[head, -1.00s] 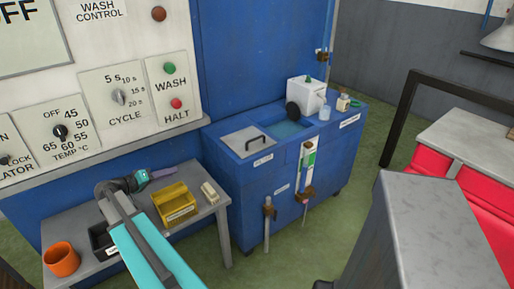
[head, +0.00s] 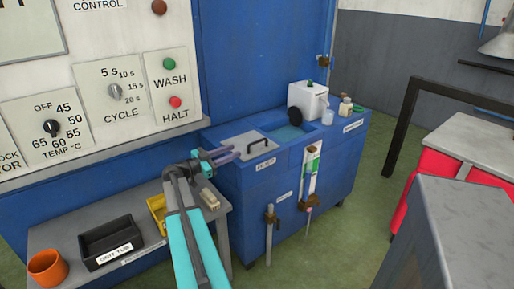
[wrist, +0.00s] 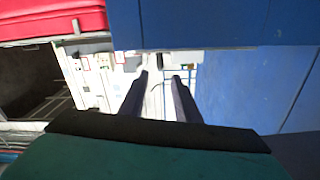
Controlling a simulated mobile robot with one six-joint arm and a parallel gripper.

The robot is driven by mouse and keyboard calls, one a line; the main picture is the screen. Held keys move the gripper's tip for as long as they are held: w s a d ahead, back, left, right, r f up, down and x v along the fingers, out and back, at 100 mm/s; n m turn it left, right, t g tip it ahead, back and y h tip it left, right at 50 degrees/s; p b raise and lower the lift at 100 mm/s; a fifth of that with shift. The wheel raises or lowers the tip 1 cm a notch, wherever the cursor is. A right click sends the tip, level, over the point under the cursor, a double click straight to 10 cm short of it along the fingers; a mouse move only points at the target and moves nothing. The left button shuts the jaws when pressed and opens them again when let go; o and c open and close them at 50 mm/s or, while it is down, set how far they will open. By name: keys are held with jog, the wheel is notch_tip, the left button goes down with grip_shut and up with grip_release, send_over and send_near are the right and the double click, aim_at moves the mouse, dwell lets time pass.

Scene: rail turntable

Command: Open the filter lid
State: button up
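The filter lid is most likely the flat grey panel (head: 248,146) with a black bar handle (head: 259,142), on top of the blue cabinet (head: 239,209). It lies flat and looks closed; the label below it is too small to read. My gripper (head: 228,154) is at the lid's left front side in the head view, apart from the handle. Its two fingers show spread and empty in the wrist view (wrist: 160,76). The head view does not show clearly whether the fingers touch the lid. The lid does not show clearly in the wrist view.
A white box (head: 307,101) and small bottles stand on the cabinet's back right, beyond an open basin (head: 288,133). Valve levers (head: 271,216) stick out in front.

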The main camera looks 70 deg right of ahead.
aim_at(251, 144)
jog(key=shift+w, duration=0.1)
dwell(0.3)
jog(key=p+x, duration=0.2)
jog(key=x, duration=1.1)
jog(key=shift+d, duration=0.3)
jog(key=shift+c, duration=0.4)
